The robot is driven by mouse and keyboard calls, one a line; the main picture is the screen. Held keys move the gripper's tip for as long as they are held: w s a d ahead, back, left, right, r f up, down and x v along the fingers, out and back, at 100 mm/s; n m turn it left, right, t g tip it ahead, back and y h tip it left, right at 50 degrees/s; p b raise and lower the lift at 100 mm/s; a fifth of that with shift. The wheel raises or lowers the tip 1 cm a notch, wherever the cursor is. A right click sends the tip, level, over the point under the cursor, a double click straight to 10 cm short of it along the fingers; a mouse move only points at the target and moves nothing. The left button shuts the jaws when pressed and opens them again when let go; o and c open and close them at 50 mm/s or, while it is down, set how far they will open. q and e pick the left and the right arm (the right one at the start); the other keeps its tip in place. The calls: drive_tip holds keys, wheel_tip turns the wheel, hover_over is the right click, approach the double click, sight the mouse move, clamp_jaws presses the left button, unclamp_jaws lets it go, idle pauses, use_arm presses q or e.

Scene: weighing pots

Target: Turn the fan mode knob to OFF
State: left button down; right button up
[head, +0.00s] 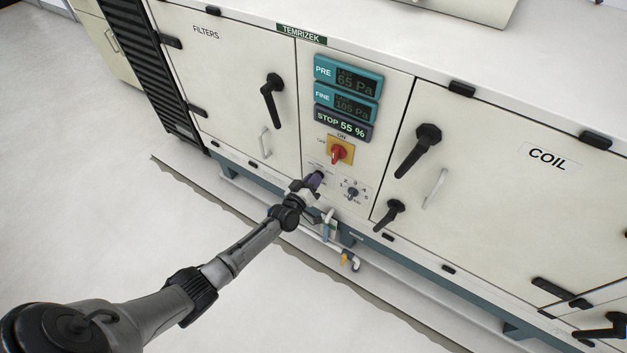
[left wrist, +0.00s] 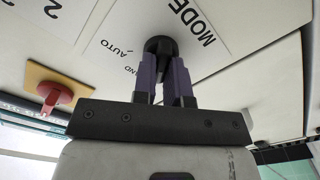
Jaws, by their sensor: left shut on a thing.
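The fan mode knob (left wrist: 160,46) is a small black knob on the white panel, beside printed words reading MODE and AUTO. A third label, partly hidden, ends in ND. My left gripper (left wrist: 165,75) is shut on the knob, with one purple finger on each side. In the head view my left gripper (head: 315,180) reaches the lower left of the control panel and hides the knob. I cannot tell which label the knob points to. My right gripper is not in view.
A red rotary switch on a yellow plate (head: 340,151) sits just above my gripper. A second small knob (head: 352,193) is to its right. Displays (head: 347,93) are higher up. Black door handles (head: 418,150) stick out at the right. A pipe (head: 340,252) runs below.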

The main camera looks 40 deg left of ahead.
use_arm(q)
drive_tip(key=shift+n, duration=1)
drive_tip(key=c, duration=1.2)
unclamp_jaws()
drive_tip(key=shift+o, duration=0.2)
drive_tip(key=s+d+p, duration=0.1)
drive_tip(key=s+p, duration=0.5)
drive_tip(key=s, duration=0.7)
drive_tip(key=shift+s+d, duration=0.35)
drive_tip(key=shift+s, duration=0.05)
